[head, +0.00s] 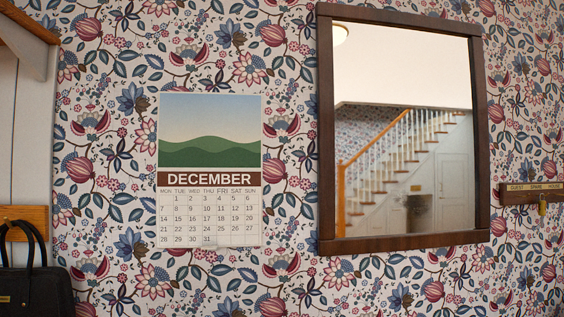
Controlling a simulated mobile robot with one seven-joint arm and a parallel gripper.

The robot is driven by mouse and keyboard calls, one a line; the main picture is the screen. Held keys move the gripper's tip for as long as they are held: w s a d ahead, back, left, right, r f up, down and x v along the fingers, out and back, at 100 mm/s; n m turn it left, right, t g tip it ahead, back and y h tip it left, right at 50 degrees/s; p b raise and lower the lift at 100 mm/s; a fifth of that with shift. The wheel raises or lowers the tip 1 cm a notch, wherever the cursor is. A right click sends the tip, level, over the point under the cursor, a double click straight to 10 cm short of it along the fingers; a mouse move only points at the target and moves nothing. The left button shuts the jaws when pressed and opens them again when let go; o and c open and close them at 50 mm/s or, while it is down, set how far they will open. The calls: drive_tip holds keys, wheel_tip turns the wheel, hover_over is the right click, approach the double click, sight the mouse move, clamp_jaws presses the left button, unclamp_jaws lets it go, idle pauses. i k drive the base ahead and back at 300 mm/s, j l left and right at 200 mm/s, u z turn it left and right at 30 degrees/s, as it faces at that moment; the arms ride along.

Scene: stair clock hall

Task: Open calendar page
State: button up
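A wall calendar (210,213) hangs flat on the flowered wall, left of the middle in the head view. Its upper half is a picture of green hills under a pale sky. A brown band below it reads DECEMBER, with a grid of dates under that. The page hangs straight down and its lower edge is free of other things. My gripper is not in the head view.
A dark wood framed mirror (420,130) hangs right of the calendar and reflects a staircase. A key rack (530,195) is at the far right. A black handbag (35,288) is at the lower left, near a wooden rail (24,222).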

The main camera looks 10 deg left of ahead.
sight(203, 210)
drive_tip(key=k+l, duration=0.1)
drive_tip(key=l, duration=0.75)
drive_tip(key=i+l, duration=0.1)
drive_tip(key=l, duration=0.45)
drive_tip(key=i+j, duration=0.1)
drive_tip(key=i, duration=0.25)
